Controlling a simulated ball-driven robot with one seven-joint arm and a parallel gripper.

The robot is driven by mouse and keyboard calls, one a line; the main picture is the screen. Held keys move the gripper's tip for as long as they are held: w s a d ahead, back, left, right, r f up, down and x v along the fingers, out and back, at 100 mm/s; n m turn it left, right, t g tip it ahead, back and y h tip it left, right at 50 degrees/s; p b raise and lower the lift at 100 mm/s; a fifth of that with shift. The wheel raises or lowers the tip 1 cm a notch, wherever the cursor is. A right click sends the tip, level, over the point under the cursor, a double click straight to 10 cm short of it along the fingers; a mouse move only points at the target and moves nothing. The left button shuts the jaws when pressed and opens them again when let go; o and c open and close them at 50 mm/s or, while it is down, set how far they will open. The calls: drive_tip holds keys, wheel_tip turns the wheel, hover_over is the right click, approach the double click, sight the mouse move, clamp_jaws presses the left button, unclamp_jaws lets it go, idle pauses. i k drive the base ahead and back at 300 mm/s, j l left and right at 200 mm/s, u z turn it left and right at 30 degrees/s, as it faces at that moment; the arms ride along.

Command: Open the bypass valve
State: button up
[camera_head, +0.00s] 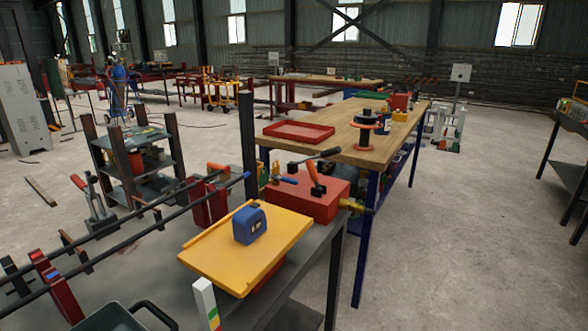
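A red box-shaped unit (298,197) stands on the dark metal bench in the middle of the view. An orange-red lever handle (331,185) slants up from its top. A black-ended lever (328,153) sticks out at its upper back, and a blue handle (284,180) lies low near its left side. Yellow-green fittings (350,206) with brass-coloured parts show at its right end. I cannot tell which of these is the bypass valve, nor whether it is open or closed. My gripper is not in view.
A yellow board (218,261) with a blue boxy device (249,225) lies in front of the red unit. Long dark bars (110,226) run across the bench's left. A wooden-topped table (372,150) with a red tray (297,132) stands behind. The floor (480,220) at right is clear.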

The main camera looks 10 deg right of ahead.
sight(292, 181)
drive_tip(key=i+l+u, duration=0.15)
drive_tip(key=i+l, duration=0.2)
drive_tip(key=i+l+u, duration=0.1)
drive_tip(key=i+l, duration=0.2)
drive_tip(key=i+l+u, duration=0.15)
drive_tip(key=i+l, duration=0.15)
drive_tip(key=l, duration=0.25)
